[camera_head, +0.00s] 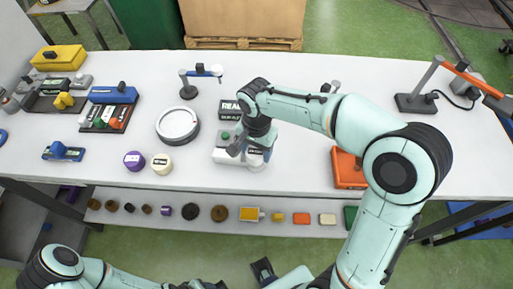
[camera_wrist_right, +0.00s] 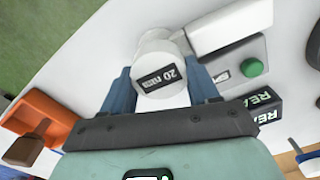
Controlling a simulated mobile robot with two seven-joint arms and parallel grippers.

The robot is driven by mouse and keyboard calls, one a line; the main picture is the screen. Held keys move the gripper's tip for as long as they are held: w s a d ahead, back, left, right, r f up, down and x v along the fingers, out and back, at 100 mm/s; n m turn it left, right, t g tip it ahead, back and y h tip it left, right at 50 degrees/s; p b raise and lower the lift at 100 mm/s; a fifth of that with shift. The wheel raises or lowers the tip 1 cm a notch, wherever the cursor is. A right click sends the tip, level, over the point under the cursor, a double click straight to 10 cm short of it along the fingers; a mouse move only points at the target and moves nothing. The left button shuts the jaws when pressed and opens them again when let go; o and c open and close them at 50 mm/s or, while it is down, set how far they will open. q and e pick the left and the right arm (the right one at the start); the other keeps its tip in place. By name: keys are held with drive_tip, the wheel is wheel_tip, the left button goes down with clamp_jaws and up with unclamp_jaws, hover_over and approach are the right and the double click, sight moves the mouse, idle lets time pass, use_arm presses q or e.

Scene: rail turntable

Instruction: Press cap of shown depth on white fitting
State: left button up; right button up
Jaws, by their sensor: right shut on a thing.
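A purple cap-like round (camera_head: 134,160) and a cream one (camera_head: 161,164) stand left of the device.
A black sign block (camera_head: 231,109) stands behind the device. A round white-topped dish (camera_head: 178,123) is to the left, an orange box (camera_head: 347,170) to the right. Several small parts line the lower shelf (camera_head: 300,228).

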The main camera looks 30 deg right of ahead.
sight(256, 150)
drive_tip(key=shift+f+b, duration=0.35)
drive_tip(key=shift+f, duration=0.25)
idle(0.9)
idle(0.5)
drive_tip(key=o, duration=1.1)
wheel_tip(256, 150, up, 14)
drive_tip(key=p, duration=0.2)
drive_tip(key=shift+f, duration=0.25)
